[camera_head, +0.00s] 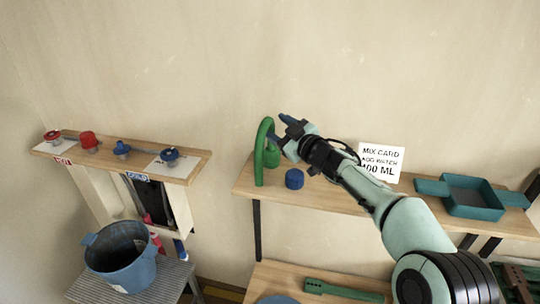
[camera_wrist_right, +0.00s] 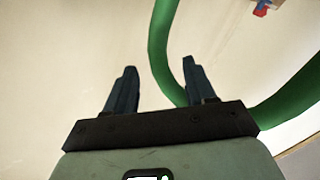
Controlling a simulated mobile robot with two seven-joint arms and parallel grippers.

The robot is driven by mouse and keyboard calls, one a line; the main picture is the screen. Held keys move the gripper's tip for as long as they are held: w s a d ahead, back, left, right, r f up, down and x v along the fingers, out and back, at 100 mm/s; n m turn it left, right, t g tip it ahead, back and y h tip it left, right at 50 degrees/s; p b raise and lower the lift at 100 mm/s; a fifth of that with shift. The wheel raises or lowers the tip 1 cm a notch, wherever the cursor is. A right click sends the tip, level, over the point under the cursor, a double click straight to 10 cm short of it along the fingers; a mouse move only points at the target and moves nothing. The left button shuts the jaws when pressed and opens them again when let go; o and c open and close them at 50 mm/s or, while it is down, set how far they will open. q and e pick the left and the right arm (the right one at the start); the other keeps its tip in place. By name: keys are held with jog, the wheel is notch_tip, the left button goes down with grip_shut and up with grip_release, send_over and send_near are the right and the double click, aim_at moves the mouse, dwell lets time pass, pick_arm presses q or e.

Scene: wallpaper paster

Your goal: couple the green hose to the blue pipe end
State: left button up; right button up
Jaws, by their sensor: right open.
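The green hose (camera_head: 259,158) stands as an arch on the wooden shelf at the middle, in front of the wall. In the right wrist view the hose (camera_wrist_right: 162,45) curves past my right fingers, crossing close to the right-hand one. My right gripper (camera_head: 277,127) is open at the top of the arch; I cannot tell whether it touches the hose. Blue fittings (camera_head: 121,149) (camera_head: 170,156) sit on the left shelf by the COLD label; I cannot tell which is the blue pipe end. My left gripper is not in view.
A blue cylinder (camera_head: 294,179) stands right of the hose. A mix card (camera_head: 381,162) and a teal tray (camera_head: 472,211) are further right. Red fittings (camera_head: 88,140) share the left shelf. A blue bucket (camera_head: 124,270) stands below. A gap separates the two shelves.

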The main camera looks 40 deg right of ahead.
aim_at(273, 124)
jog(key=w, duration=0.4)
jog(key=shift+w+d+f+p, duration=0.1)
jog(key=shift+f+p, duration=0.1)
jog(key=shift+p, duration=0.1)
grip_shut()
jog(key=shift+r, duration=0.15)
